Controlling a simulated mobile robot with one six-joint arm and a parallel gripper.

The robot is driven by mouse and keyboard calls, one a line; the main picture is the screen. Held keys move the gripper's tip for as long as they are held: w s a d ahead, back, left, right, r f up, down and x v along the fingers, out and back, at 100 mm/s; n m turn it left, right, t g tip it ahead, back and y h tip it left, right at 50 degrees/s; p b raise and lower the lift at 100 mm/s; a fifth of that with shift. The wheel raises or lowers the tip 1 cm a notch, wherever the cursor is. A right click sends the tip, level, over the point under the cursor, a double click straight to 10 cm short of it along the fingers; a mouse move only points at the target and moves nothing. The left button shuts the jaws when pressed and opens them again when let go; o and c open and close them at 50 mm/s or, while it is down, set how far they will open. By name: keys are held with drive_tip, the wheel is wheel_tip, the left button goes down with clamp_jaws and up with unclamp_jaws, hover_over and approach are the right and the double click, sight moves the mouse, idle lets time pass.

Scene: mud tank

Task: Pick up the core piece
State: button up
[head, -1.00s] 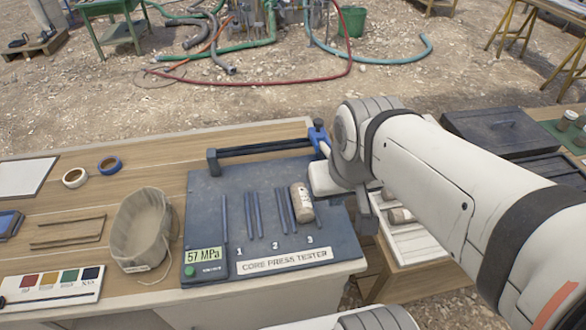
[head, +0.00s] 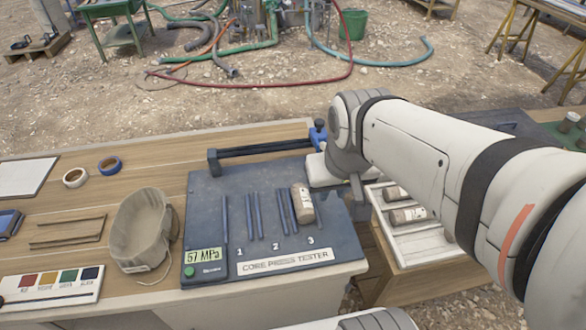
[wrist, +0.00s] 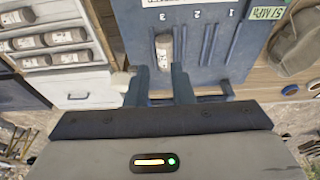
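In the head view my wrist covers the tester's right back corner, and the gripper's fingers are mostly hidden. I cannot tell how high the fingers are above the tester.
A white tray (head: 425,237) of several more cores stands to the right. A blue-and-black handle bar (head: 262,149) runs along the tester's back. A cloth bag (head: 140,257) and tape rolls (head: 109,165) lie to the left. The tester's display reads 57 MPa.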

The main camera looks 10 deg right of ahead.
sight(303, 198)
drive_tip(key=o, duration=0.6)
drive_tip(key=w+f+g+b, duration=0.1)
drive_tip(key=w+f+b, duration=0.3)
drive_tip(key=w+f, duration=0.5)
drive_tip(key=shift+w+a+f, duration=0.15)
drive_tip(key=shift+w+f, duration=0.15)
drive_tip(key=shift+w, duration=0.5)
drive_tip(key=o, duration=0.5)
drive_tip(key=shift+g, duration=0.4)
drive_tip(key=w+f+b, duration=0.1)
drive_tip(key=w+f, duration=0.1)
drive_tip(key=f, duration=0.1)
drive_tip(key=w+f+b, duration=0.1)
drive_tip(key=w+f, duration=0.2)
drive_tip(key=w+f+b, duration=0.1)
drive_tip(key=w+f, duration=0.1)
drive_tip(key=f, duration=0.2)
drive_tip(key=shift+w+a, duration=0.2)
drive_tip(key=shift+w, duration=0.1)
drive_tip(key=shift+o, duration=0.2)
drive_tip(key=shift+w+f+p, duration=0.15)
drive_tip(key=shift+w+f, duration=0.15)
drive_tip(key=shift+f, duration=1.05)
drive_tip(key=shift+w+f+p, duration=0.1)
drive_tip(key=shift+w+f, duration=0.25)
drive_tip(key=shift+f, duration=0.95)
drive_tip(key=shift+w+f+p, duration=0.15)
drive_tip(key=shift+w+f, duration=0.15)
drive_tip(key=shift+f, duration=1.05)
